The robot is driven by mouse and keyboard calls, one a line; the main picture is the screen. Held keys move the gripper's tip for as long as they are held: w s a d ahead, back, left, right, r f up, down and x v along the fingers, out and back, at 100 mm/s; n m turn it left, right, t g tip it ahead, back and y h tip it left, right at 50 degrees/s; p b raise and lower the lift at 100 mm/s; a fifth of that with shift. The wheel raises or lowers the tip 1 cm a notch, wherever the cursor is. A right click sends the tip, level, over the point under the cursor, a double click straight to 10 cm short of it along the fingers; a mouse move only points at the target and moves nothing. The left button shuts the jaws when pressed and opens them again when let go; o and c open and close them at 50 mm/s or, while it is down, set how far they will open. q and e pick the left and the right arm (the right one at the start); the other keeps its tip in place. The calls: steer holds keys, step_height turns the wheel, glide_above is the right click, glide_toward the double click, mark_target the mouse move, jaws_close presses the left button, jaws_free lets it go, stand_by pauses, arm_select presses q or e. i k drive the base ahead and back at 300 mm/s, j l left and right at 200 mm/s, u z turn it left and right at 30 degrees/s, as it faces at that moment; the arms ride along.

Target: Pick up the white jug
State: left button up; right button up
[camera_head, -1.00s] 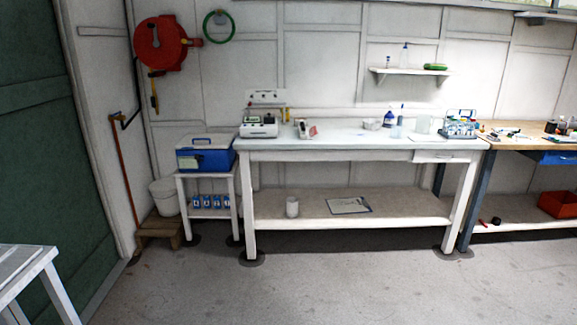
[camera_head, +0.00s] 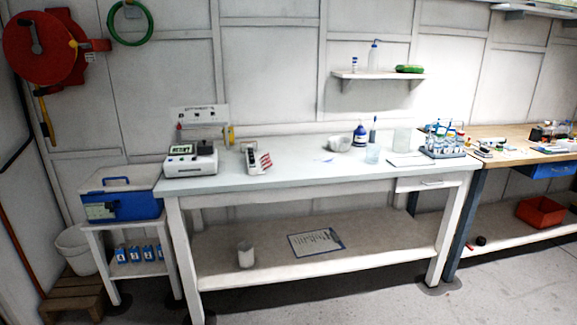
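A small white jug-like vessel (camera_head: 245,256) stands upright on the lower shelf of the white workbench (camera_head: 330,256), left of the middle. It is too small to tell whether it has a handle or spout. On the benchtop, a whitish bowl-like vessel (camera_head: 340,143) stands near the back, left of a dark blue bottle (camera_head: 360,134). Neither of my grippers is in view.
A clipboard (camera_head: 316,242) lies right of the white vessel. A blue cooler (camera_head: 122,193) sits on a small stand at left, with a white bucket (camera_head: 76,248) beside it. A wooden bench with a red bin (camera_head: 541,211) stands at right. Floor shows at lower right.

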mark_target(246, 252)
steer(key=i+l+u, duration=0.15)
steer(key=i, duration=0.4)
steer(key=i+l+u, duration=0.15)
steer(key=i, duration=0.35)
steer(key=i+l+u, duration=0.15)
steer(key=i+l, duration=0.25)
steer(key=i, duration=0.1)
